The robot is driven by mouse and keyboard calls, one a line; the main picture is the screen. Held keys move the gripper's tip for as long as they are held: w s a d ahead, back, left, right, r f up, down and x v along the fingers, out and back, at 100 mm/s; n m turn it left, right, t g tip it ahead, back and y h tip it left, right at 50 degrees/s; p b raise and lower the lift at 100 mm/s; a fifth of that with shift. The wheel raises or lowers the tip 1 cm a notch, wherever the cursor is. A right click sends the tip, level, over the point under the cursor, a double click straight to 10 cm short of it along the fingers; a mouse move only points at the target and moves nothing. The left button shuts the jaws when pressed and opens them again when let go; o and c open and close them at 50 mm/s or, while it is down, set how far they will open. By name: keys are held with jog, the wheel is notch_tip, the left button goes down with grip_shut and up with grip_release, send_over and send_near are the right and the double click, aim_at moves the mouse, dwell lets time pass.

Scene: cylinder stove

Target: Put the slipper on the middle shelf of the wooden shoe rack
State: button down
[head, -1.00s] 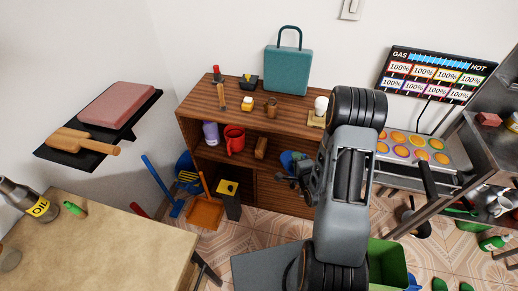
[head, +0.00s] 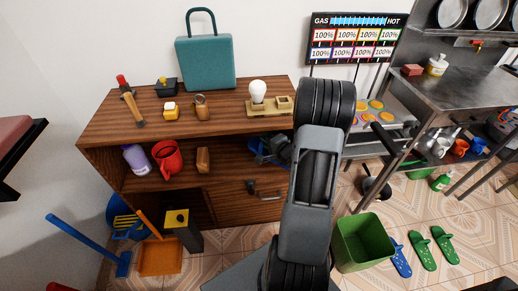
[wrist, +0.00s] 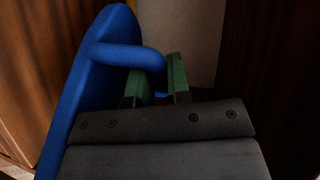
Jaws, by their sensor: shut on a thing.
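The blue slipper (wrist: 72,95) fills the left of the wrist view, standing on edge. Its strap passes between the green-tipped fingers of my gripper (wrist: 158,82), which is shut on it. In the head view the slipper (head: 257,149) is at the right part of the wooden rack's (head: 110,133) middle level. My gripper (head: 272,150) is beside it, partly hidden by my arm. Brown wood shows on both sides in the wrist view, with a pale surface between. I cannot tell whether the slipper touches the shelf.
A red mug (head: 167,157), purple bottle (head: 135,159) and wooden block (head: 203,160) stand on the middle shelf, left of the slipper. A drawer (head: 235,203) is below. A green bin (head: 362,242) and another blue slipper (head: 401,260) are on the floor at right.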

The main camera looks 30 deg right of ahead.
jog(key=w+f+b, duration=0.1)
jog(key=w+f, duration=0.1)
jog(key=w+d+f, duration=0.1)
jog(key=w+f, duration=0.1)
jog(key=w+d+f+b, duration=0.1)
jog(key=w+f, duration=0.1)
jog(key=shift+w+d+f+b, duration=0.15)
jog(key=shift+f+b, duration=0.05)
jog(key=shift+b, duration=0.1)
jog(key=f, duration=0.1)
jog(key=f+b, duration=0.2)
jog(key=shift+w+d+f, duration=0.15)
jog(key=shift+w+f, duration=0.1)
jog(key=shift+f, duration=0.15)
jog(key=shift+r, duration=0.1)
jog(key=c, duration=1.1)
grip_release()
jog(key=shift+p+v, duration=1.15)
jog(key=shift+v, duration=2.6)
